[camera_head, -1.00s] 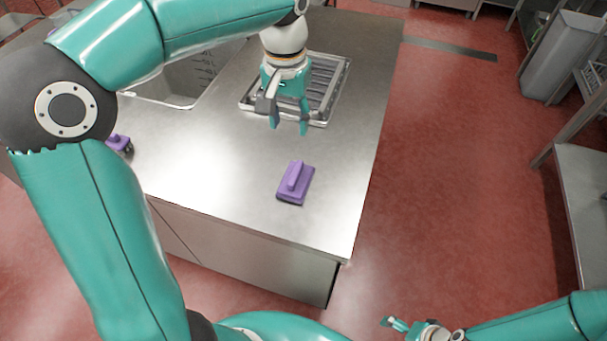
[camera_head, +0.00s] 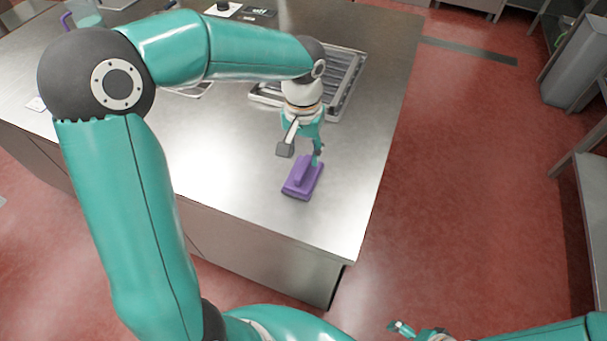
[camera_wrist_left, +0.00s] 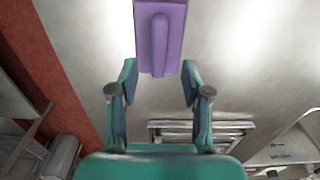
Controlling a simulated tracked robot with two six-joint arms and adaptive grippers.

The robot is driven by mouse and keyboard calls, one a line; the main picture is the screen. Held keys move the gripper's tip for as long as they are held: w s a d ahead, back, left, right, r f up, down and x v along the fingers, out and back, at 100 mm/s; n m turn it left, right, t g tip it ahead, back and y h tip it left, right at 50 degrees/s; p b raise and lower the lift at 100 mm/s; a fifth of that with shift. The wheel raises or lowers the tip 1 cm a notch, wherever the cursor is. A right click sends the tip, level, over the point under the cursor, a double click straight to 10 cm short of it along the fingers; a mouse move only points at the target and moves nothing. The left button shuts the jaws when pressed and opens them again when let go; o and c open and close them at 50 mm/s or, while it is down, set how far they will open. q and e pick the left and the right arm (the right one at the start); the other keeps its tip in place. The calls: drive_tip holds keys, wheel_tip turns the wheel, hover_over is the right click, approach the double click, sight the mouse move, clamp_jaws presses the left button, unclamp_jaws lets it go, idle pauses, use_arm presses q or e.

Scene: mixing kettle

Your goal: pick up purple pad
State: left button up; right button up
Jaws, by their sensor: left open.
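The purple pad (camera_head: 302,183), a flat block with a raised ridge handle, lies on the steel counter near its front right corner. My left gripper (camera_head: 301,155) is open and empty, pointing down just above and behind the pad's far end. In the left wrist view the pad (camera_wrist_left: 160,32) lies straight ahead of the open fingers (camera_wrist_left: 159,72), with the handle's near end roughly centred between the fingertips. I see no contact with it. My right gripper (camera_head: 401,328) is small at the bottom edge, away from the counter; its jaws are unclear.
The steel counter (camera_head: 240,185) is clear around the pad. A metal rack (camera_head: 349,82) is set in the counter behind my left gripper. A jug (camera_head: 86,14) stands at the far left. Red floor (camera_head: 450,190) lies beyond the counter's right edge, with a steel shelf (camera_head: 590,185) farther right.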

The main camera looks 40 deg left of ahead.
sight(303, 167)
use_arm(q)
wheel_tip(303, 167, down, 5)
drive_tip(key=shift+s+d+f, duration=0.1)
clamp_jaws()
idle(0.4)
